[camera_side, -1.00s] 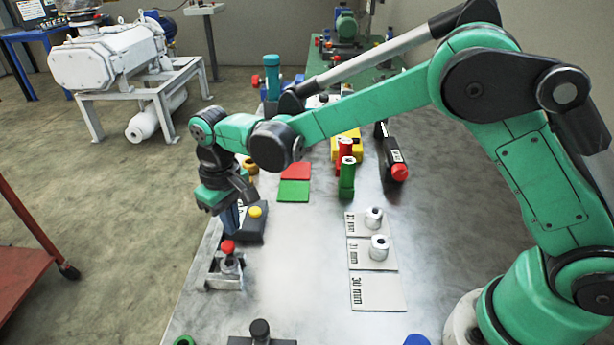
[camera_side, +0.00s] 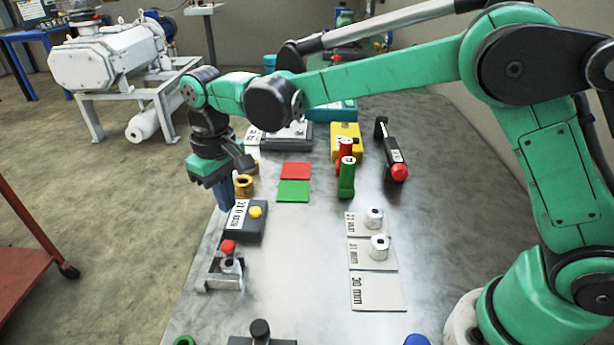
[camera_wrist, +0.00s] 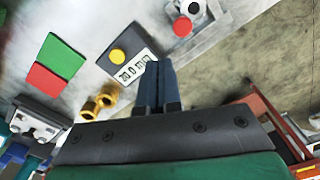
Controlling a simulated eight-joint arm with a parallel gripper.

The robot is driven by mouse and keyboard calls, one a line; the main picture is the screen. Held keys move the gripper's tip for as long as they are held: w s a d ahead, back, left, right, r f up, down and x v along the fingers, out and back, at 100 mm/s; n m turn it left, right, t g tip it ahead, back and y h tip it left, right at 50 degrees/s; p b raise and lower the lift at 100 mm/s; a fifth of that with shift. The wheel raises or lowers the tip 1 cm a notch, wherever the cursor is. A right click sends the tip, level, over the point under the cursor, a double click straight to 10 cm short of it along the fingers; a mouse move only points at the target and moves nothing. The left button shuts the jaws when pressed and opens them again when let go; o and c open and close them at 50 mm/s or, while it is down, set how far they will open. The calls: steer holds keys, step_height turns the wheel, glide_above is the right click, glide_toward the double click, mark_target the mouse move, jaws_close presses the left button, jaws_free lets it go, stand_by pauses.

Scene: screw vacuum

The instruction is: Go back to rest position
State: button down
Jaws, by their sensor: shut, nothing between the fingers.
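My gripper (camera_side: 225,193) is at the left edge of the metal table, above the table surface, close to the dark box with a yellow button (camera_side: 246,221). In the wrist view my gripper (camera_wrist: 152,68) has its blue fingers together with nothing between them. The box with its yellow button (camera_wrist: 125,60) and a size label lies just beyond the fingertips, apart from them as far as I can tell. The small metal fixture with a red knob (camera_side: 226,265) is nearer the camera; its red knob (camera_wrist: 182,27) also shows in the wrist view.
Red (camera_side: 296,170) and green (camera_side: 293,191) pads lie mid-table. Green (camera_side: 347,178) and red cylinders stand beside a yellow block. Labelled plates (camera_side: 378,290) carry two metal cylinders. Brass parts (camera_side: 243,185) sit behind my gripper.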

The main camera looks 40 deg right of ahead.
steer(key=s+d+r+m+t, duration=0.1)
steer(key=s+d+r+t, duration=0.2)
steer(key=s+d+r, duration=0.4)
steer(key=s+d+f+m+t, duration=0.2)
steer(key=s+d+t, duration=0.2)
steer(key=d, duration=0.4)
steer(key=shift+s+f, duration=0.3)
steer(key=shift+s, duration=0.6)
steer(key=shift+d, duration=0.1)
